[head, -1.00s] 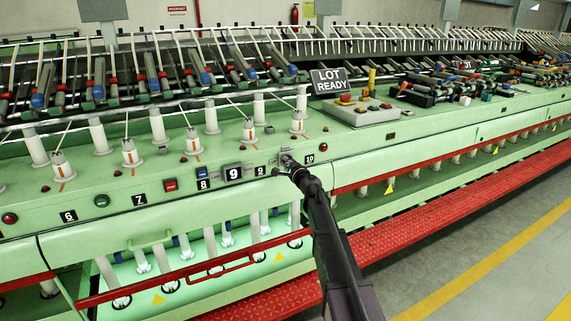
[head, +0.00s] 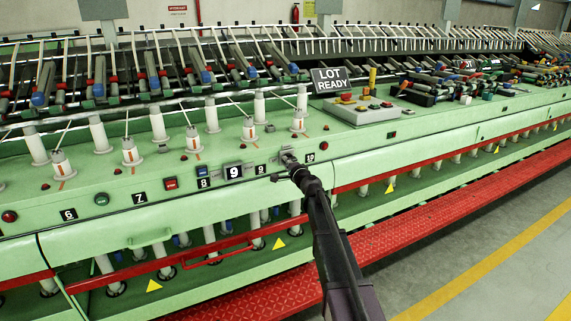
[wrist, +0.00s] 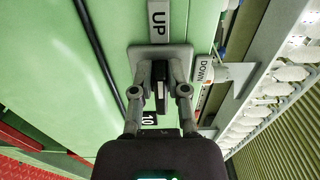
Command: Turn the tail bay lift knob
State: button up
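The lift knob (wrist: 160,84) is dark with a pale part and sits on a grey plate (wrist: 146,53) on the green panel. An UP label (wrist: 159,20) lies above it in the wrist view and a DOWN label (wrist: 204,72) to its right. The knob's long side runs up the picture, in line with UP. My gripper (wrist: 161,78) has one finger on each side of the knob and looks closed on it. In the head view my gripper (head: 289,161) is at the panel by the number 10 tag (head: 310,158) and hides most of the knob.
A red bar (head: 170,263) and a lower rail with white spindles run under the panel. A red emergency button box (head: 358,111) and a LOT READY sign (head: 329,80) stand on the machine top. A red step (head: 420,225) runs along the front; the floor beyond is clear.

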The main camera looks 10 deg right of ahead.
jog(key=shift+o, duration=1.4)
jog(key=v, duration=1.2)
